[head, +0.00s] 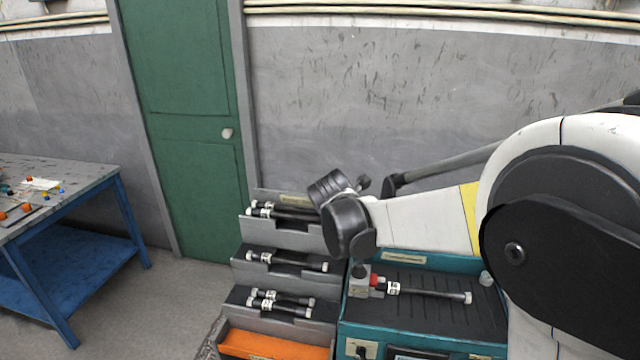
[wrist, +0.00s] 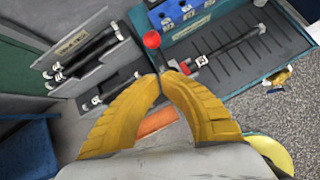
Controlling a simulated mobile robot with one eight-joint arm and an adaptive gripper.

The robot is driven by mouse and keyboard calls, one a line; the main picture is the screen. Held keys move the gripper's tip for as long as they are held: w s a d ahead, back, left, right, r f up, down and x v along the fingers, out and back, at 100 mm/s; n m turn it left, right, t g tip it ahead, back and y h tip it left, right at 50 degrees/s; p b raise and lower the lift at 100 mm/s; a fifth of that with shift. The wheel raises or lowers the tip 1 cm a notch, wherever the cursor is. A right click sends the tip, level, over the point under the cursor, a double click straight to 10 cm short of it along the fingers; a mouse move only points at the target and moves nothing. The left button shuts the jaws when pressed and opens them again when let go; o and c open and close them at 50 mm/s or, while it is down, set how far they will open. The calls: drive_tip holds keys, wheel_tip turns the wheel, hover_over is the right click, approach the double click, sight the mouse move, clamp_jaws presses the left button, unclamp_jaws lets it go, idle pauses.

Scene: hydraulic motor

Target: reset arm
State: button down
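My arm reaches in from the right in the head view, its dark wrist joint (head: 347,226) in front of the grey rack and the teal workstation. My gripper's fingers are hidden there. In the wrist view my gripper (wrist: 161,76) shows two yellow fingers with their tips together, and I see nothing held between them. A red ball knob (wrist: 151,40) on a dark stem appears just beyond the tips; whether they touch the stem is unclear. A black cylinder with white ends (head: 428,292) lies on the teal workstation (head: 415,335), with a red part (head: 376,281) at its left end.
A stepped grey rack (head: 240,272) holds several black-and-white cylinders, with an orange bin (head: 272,344) at its foot. A blue-legged table (head: 122,205) with small coloured parts stands at the left. A green door (head: 190,120) is behind. Floor between table and rack is clear.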

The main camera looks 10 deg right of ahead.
drive_tip(key=s+d+m+y, duration=0.1)
drive_tip(key=s+m+y, duration=0.1)
drive_tip(key=s+m, duration=1.2)
drive_tip(key=s+d+r+m+y+b, duration=0.1)
drive_tip(key=s+d+m, duration=0.1)
drive_tip(key=s+m, duration=1.2)
drive_tip(key=s, duration=0.3)
drive_tip(key=shift+r+y+b, duration=0.3)
drive_tip(key=shift+y, duration=0.1)
